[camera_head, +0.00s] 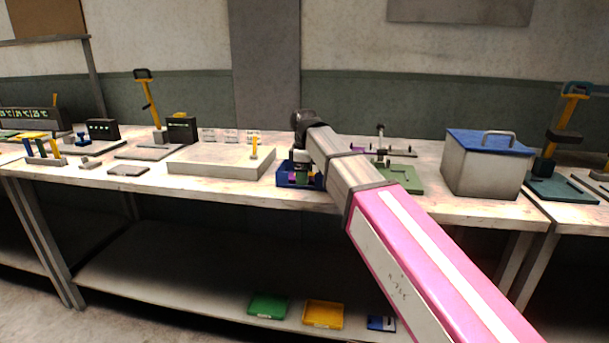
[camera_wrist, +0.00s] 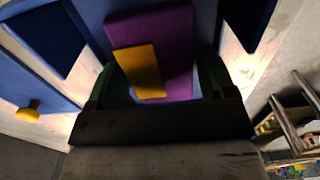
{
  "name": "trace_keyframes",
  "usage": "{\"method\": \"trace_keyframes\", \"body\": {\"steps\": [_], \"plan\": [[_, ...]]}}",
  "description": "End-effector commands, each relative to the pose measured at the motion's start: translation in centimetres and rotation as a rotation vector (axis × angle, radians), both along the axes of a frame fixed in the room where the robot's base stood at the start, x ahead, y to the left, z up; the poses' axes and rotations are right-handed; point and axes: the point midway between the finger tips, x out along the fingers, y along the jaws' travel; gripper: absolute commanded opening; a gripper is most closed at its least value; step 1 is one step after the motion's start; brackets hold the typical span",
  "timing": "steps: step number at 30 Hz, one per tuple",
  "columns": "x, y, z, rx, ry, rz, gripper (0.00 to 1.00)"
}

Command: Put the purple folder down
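The purple folder (camera_wrist: 178,50) shows in the wrist view as a flat purple piece with a yellow block (camera_wrist: 140,70) on it. Blue surfaces surround it. My gripper (camera_wrist: 160,85) has its dark green fingers on either side of the folder, with a narrow strip visible between the folder and the right finger. In the head view my gripper (camera_head: 300,180) points down into a small blue tray (camera_head: 285,182) at the bench's front edge. Some purple shows there beside the fingers. The folder's underside is hidden.
A pale flat block (camera_head: 215,160) lies left of the blue tray. A green fixture (camera_head: 405,180) stands to its right, then a blue-lidded box (camera_head: 485,165). Green (camera_head: 268,306) and yellow (camera_head: 323,314) trays lie on the lower shelf. My arm hides part of the bench.

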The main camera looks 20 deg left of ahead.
Motion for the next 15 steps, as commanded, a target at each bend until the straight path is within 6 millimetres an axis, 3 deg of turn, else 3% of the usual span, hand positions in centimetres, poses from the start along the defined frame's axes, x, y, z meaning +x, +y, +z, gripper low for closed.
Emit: {"method": "trace_keyframes", "body": {"steps": [8,15], "plan": [[0.1,0.1,2.0,0.001,-0.001,0.0,0.77],[0.1,0.1,6.4,0.001,-0.002,0.0,0.77]]}}
